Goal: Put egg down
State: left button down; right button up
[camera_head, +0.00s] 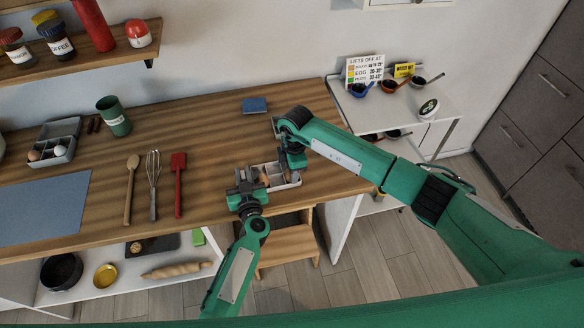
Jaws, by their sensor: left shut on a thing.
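My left gripper (246,183) is low over the front edge of the wooden counter, at the left end of a small grey divided tray (290,184). It is shut, with a brown egg (264,180) at its fingertips; the gripper hides part of the egg. I cannot tell whether the egg touches the tray floor. My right gripper (293,164) points down at the tray's back right side. Its fingertips are too small and covered to show whether they are open.
Another grey tray (55,152) with eggs stands at the left. A wooden spoon (131,188), whisk (153,183) and red spatula (178,182) lie mid-counter. A green cup (114,117) stands behind. A wooden stool (285,250) is below the edge. A white side table (420,105) holds small pans.

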jog(key=shift+o, duration=0.9)
notch_tip(320, 180, up, 12)
jog(key=shift+d+r, duration=0.15)
jog(key=shift+d, duration=0.15)
pick_arm(q)
jog(key=c, duration=1.3)
grip_release()
